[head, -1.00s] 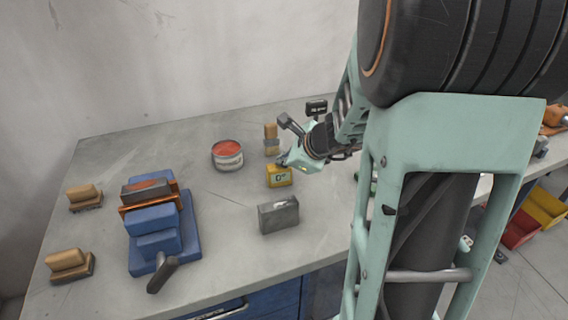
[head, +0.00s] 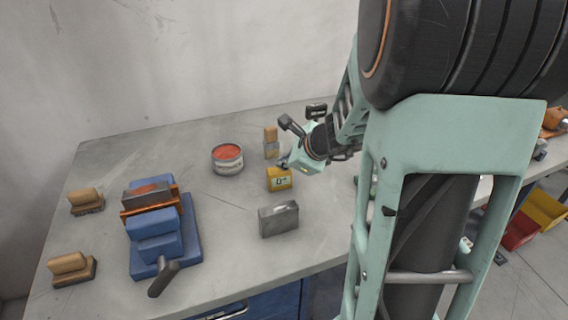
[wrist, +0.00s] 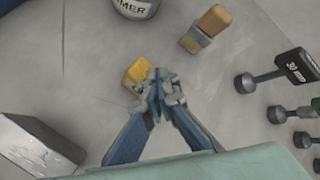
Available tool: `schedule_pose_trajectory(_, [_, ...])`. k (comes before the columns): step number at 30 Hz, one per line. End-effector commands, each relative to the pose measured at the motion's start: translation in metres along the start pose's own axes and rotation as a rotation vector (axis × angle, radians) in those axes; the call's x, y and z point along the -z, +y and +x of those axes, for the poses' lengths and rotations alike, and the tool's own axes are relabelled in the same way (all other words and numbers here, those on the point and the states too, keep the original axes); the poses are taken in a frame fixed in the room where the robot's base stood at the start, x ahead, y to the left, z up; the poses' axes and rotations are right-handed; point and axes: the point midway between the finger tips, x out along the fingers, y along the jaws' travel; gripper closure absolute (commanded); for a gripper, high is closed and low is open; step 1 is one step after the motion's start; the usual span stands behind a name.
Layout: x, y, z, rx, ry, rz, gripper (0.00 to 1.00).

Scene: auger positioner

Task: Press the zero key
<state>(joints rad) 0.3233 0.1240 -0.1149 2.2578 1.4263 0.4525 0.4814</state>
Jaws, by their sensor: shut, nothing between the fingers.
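A small yellow box (head: 279,178) with a pale display reading 0° stands on the grey bench top. In the wrist view the yellow box (wrist: 139,74) lies just beyond my fingertips, and they hide part of it. My gripper (head: 284,164) is at the top of the box in the head view. In the wrist view the gripper (wrist: 158,84) is shut and empty, its tips together over the near right part of the box. I cannot tell whether the tips touch it. The key itself cannot be made out.
A grey metal block (head: 278,219) stands in front of the box. A tin with red contents (head: 228,159) and a brush (head: 270,143) stand behind it. A blue vise (head: 155,232) and two wooden brushes are at left. Dark-headed weights (wrist: 290,68) are at right.

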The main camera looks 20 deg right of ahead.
Motion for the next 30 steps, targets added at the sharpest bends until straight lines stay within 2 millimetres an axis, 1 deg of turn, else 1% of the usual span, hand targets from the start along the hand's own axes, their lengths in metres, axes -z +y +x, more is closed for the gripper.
schedule_pose_trajectory(11, [-0.004,-0.004,-0.004,0.003,-0.004,-0.003,1.0])
schedule_pose_trajectory(30, [-0.035,-0.034,-0.045,0.004,-0.005,-0.003,1.0])
